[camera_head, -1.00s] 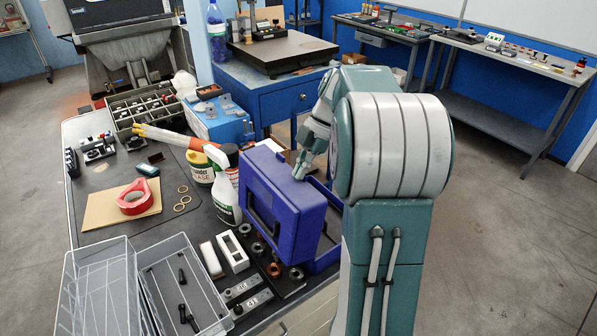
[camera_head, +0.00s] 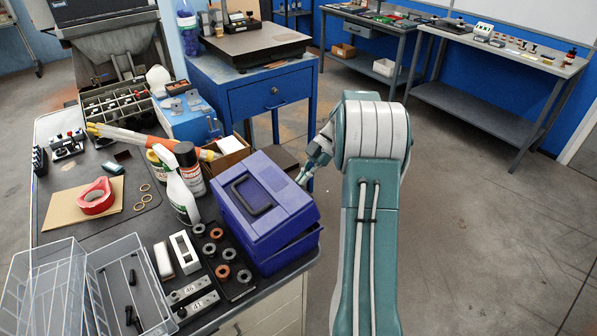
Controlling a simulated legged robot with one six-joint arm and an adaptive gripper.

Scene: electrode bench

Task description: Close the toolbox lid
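The blue-purple toolbox (camera_head: 290,255) stands at the right edge of the bench. Its lid (camera_head: 285,198), with a dark handle (camera_head: 250,194) on top, lies down over the base. A dark gap shows between lid and base along the front side, so the lid looks slightly tilted and not flush. My gripper (camera_head: 302,180) is at the right side of the lid, by its upper right corner. Its fingertips are close to the lid; whether they touch is unclear. The fingers are too small to tell open from shut.
A spray bottle (camera_head: 178,190), a dark can (camera_head: 188,168) and a cardboard box (camera_head: 228,155) stand left of and behind the toolbox. Metal rings (camera_head: 222,272) lie close to its left. Open floor lies right of the bench.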

